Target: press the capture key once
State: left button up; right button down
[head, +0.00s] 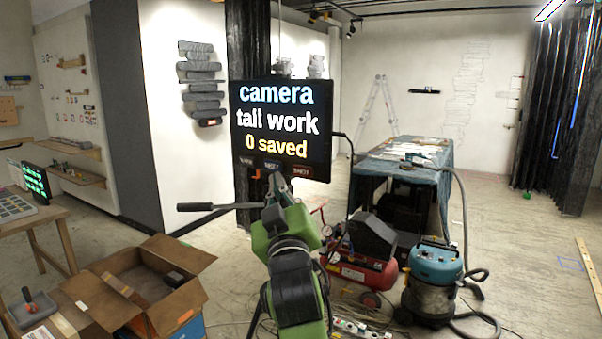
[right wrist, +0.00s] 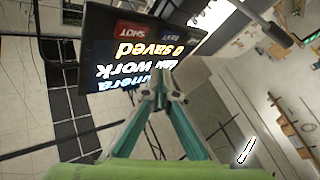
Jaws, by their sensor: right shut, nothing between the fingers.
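A dark screen (head: 280,130) reads "camera", "tall work" and "0 saved". In the right wrist view the screen is upside down, and the red key (right wrist: 131,33) appears to read "SHOT". Contact cannot be told. My left gripper is out of view.
A pan handle (head: 208,206) sticks out left below the screen. An open cardboard box (head: 150,285) is at lower left. A red compressor (head: 360,272) and a blue vacuum (head: 435,270) stand right of my arm. A cloth-covered table (head: 405,152) is behind them.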

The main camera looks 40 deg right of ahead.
aim_at(295, 167)
jog(key=shift+w+d, duration=0.3)
jog(key=shift+d, duration=0.55)
jog(key=shift+w+d, duration=0.3)
jog(key=shift+d, duration=0.55)
jog(key=shift+w+d, duration=0.3)
jog(key=shift+d, duration=0.55)
jog(key=shift+p, duration=0.3)
jog(key=shift+w+d, duration=0.1)
jog(key=shift+d, duration=0.3)
jog(key=shift+w+d+p, duration=0.15)
jog(key=shift+d+p, duration=0.15)
jog(key=shift+d, duration=0.15)
jog(key=shift+a, duration=0.15)
jog(key=shift+s+a, duration=0.3)
jog(key=shift+a, duration=0.4)
